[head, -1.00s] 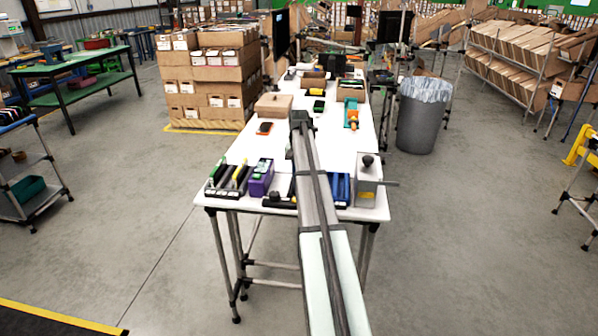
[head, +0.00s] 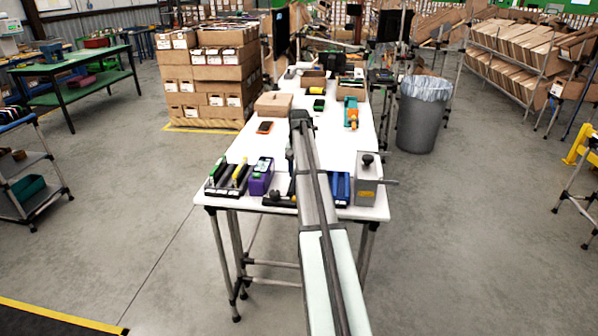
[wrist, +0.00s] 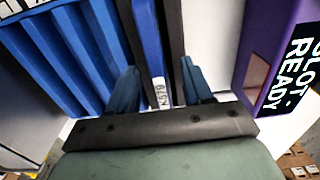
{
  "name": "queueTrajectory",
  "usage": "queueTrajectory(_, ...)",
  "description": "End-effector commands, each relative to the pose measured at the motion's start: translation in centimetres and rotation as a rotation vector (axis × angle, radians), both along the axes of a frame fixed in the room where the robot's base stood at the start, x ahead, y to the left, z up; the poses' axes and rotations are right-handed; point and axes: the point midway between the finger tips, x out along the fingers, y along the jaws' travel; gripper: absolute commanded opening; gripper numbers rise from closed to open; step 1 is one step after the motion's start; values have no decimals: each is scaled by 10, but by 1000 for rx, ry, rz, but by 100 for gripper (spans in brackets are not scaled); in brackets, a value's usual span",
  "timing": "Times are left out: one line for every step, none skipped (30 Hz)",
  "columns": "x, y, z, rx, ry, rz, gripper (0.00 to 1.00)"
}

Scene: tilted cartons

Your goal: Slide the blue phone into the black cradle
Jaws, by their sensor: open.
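My gripper (wrist: 160,88) is open in the wrist view, with its two blue fingertips apart. In the head view a low black piece (head: 276,200), perhaps the same cradle, shows at the table's near edge, partly hidden by my arm.
A blue ribbed rack (wrist: 62,55) stands left in the wrist view; a purple box (wrist: 270,50) with a lit display stands right. A grey metal box (head: 368,182) with a knob and a black rack (head: 213,191) flank them. The white table's middle (head: 262,148) is mostly clear.

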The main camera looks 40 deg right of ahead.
Motion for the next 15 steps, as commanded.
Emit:
queueTrajectory(0,0,0,0,0,0,50)
queueTrajectory(0,0,0,0,0,0,50)
queueTrajectory(0,0,0,0,0,0,50)
queueTrajectory(0,0,0,0,0,0,50)
queueTrajectory(0,0,0,0,0,0,50)
queueTrajectory(0,0,0,0,0,0,50)
queueTrajectory(0,0,1,0,0,0,50)
queueTrajectory(0,0,3,0,0,0,50)
queueTrajectory(0,0,5,0,0,0,50)
queueTrajectory(0,0,8,0,0,0,50)
queueTrajectory(0,0,11,0,0,0,50)
queueTrajectory(1,0,16,-1,-1,0,50)
queueTrajectory(1,0,20,-1,-1,0,50)
queueTrajectory(1,0,25,-1,-1,0,50)
queueTrajectory(1,-1,32,-1,-2,0,50)
